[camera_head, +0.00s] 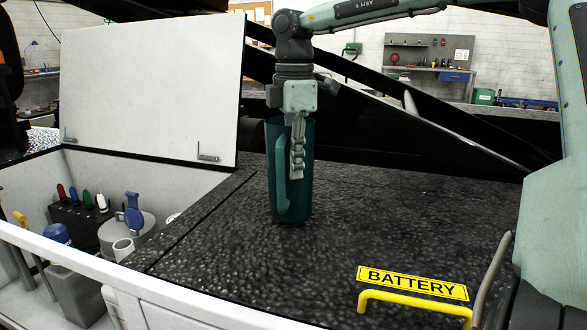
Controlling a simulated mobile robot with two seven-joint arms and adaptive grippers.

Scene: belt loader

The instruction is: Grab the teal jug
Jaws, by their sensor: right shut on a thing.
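The teal jug (299,190) stands upright on the black textured surface (372,225), near the middle of the view. Its handle faces the front left. My right gripper (297,165) points straight down at the jug's top. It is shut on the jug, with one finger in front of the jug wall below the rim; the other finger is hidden. The jug's base appears to touch the surface or be very close to it. My left gripper is not in view.
An open bin at left holds a grey pot (126,232) and several tools, with its white lid (150,90) raised beside the jug. A yellow handle (415,303) and BATTERY label (412,282) are at front right. The surface right of the jug is clear.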

